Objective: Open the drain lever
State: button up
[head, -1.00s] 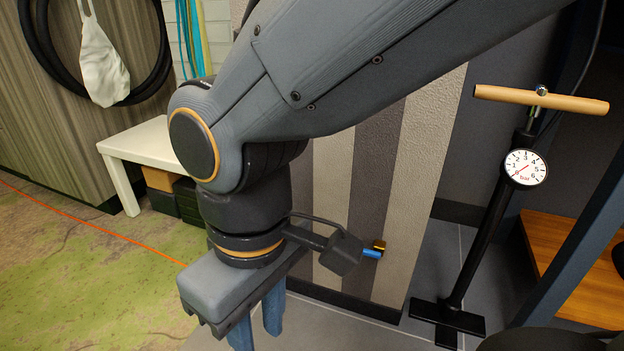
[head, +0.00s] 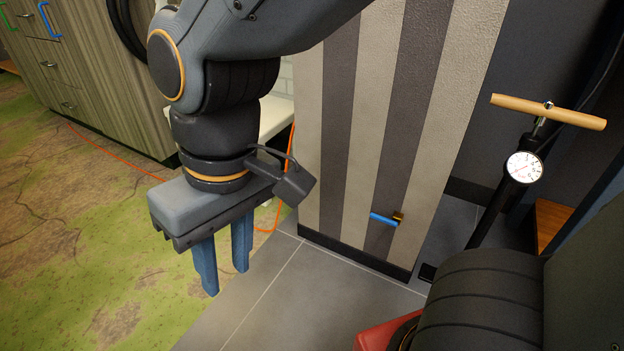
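The drain lever (head: 383,219) is a small blue handle on a brass fitting, low on a panel with grey and beige stripes (head: 375,110). It points to the left and lies roughly level. My gripper (head: 226,278) hangs down to the left of the lever, nearer to me. Its two blue fingers are apart with nothing between them. It does not touch the lever.
A floor pump (head: 548,111) with a wooden handle and a dial stands to the right. A striped wood cabinet (head: 100,80) stands at the back left. An orange cable (head: 110,151) runs over the green patterned floor. Grey tiles (head: 300,305) in front of the panel are clear.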

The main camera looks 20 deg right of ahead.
aim_at(373, 216)
jog(key=u, duration=0.1)
jog(key=k, duration=0.8)
jog(key=z, duration=1.05)
